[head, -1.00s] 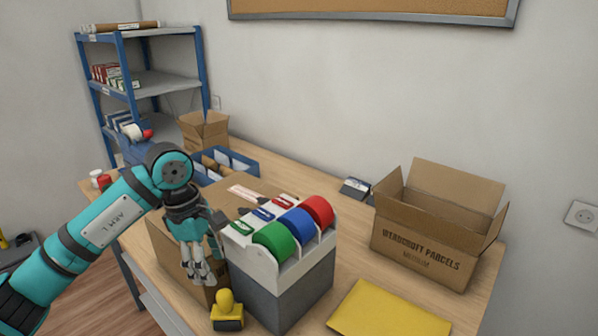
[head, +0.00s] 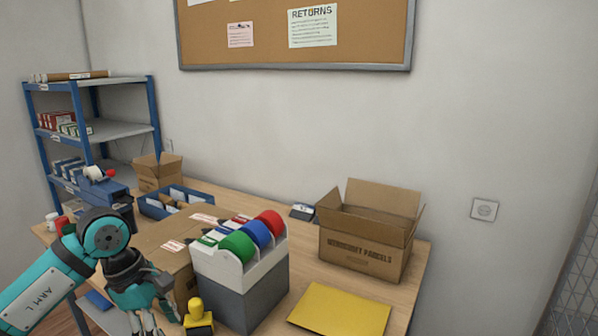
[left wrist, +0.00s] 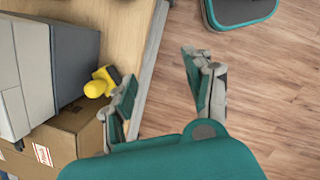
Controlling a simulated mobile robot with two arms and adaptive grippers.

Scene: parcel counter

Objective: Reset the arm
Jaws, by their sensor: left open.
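My left arm comes in from the left in the head view. My left gripper (head: 150,315) hangs fingers down at the table's front edge, in front of the closed cardboard box and left of the yellow stamp (head: 198,318). In the left wrist view the gripper (left wrist: 162,95) is open and empty, its fingers apart over the table edge and the wooden floor. The yellow stamp also shows there, just left of the left finger. My right gripper is in neither view.
The tape dispenser (head: 240,290) with green, blue and red rolls stands beside the closed box (head: 165,240). A yellow envelope (head: 340,309) and an open carton (head: 362,256) lie to the right. A blue tray (head: 150,207) and shelf (head: 110,132) are behind.

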